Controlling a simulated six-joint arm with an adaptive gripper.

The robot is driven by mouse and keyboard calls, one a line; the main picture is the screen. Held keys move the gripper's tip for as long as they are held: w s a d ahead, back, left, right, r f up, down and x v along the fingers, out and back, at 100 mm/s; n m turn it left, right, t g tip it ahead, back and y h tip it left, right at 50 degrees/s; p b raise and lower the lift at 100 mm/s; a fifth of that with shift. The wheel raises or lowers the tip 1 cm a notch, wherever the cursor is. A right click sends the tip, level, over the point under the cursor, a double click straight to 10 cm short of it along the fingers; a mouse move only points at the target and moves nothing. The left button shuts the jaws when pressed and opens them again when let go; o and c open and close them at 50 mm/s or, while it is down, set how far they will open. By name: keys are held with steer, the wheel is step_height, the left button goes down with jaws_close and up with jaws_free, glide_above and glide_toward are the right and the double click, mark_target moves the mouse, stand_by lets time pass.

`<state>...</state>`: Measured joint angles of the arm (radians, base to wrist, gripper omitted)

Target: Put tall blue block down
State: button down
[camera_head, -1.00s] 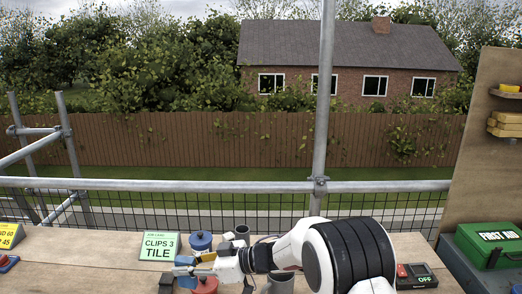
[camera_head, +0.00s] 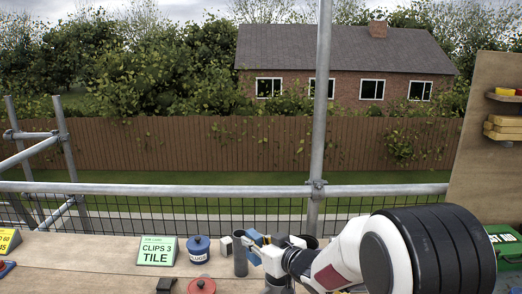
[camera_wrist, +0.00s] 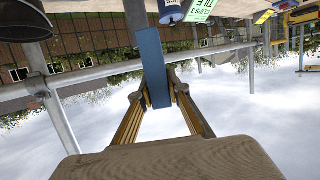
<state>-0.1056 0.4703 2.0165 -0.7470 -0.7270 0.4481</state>
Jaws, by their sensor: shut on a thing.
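The tall blue block (camera_head: 256,238) is held in my gripper (camera_head: 262,250), among the grey cups at the middle of the bench. In the wrist view the block (camera_wrist: 153,65) stands out lengthwise between the two fingertips (camera_wrist: 158,95), which are closed on its sides. The arm hides part of the block and bench in the head view. I cannot tell whether the block touches anything below it.
A dark grey cup (camera_head: 240,261) stands just left of my gripper. Left of it are a blue lidded pot (camera_head: 199,251), a red lid (camera_head: 201,286) and a green card (camera_head: 157,251) reading CLIPS 3 TILE. The bench (camera_head: 90,262) has bare room further left.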

steer(key=s+d+f+m+t+h, duration=0.1)
steer(key=s+d+m+h, duration=0.2)
steer(key=d, duration=0.6)
steer(key=s+d+f+m+t+h, duration=0.1)
steer(key=d+h, duration=0.4)
steer(key=d, duration=0.5)
steer(key=s+f+m, duration=0.1)
steer(key=s+m, duration=0.1)
steer(key=shift+f+m, duration=0.15)
steer(key=shift+m, duration=0.25)
steer(key=shift+w+a+r+m+g+h, duration=0.5)
steer(key=shift+w+r+m+h, duration=1.05)
steer(key=shift+w, duration=3.2)
steer(key=shift+w+a+r+m+g+h, duration=0.2)
steer(key=shift+w+a+r+m+h, duration=1)
steer(key=shift+w, duration=3.5)
steer(key=a+f+m+g+h, duration=0.2)
steer(key=a+f+h, duration=0.3)
steer(key=a+f, duration=0.6)
steer(key=shift+w+f+m, duration=0.3)
steer(key=shift+f+m, duration=0.1)
steer(key=shift+m, duration=0.35)
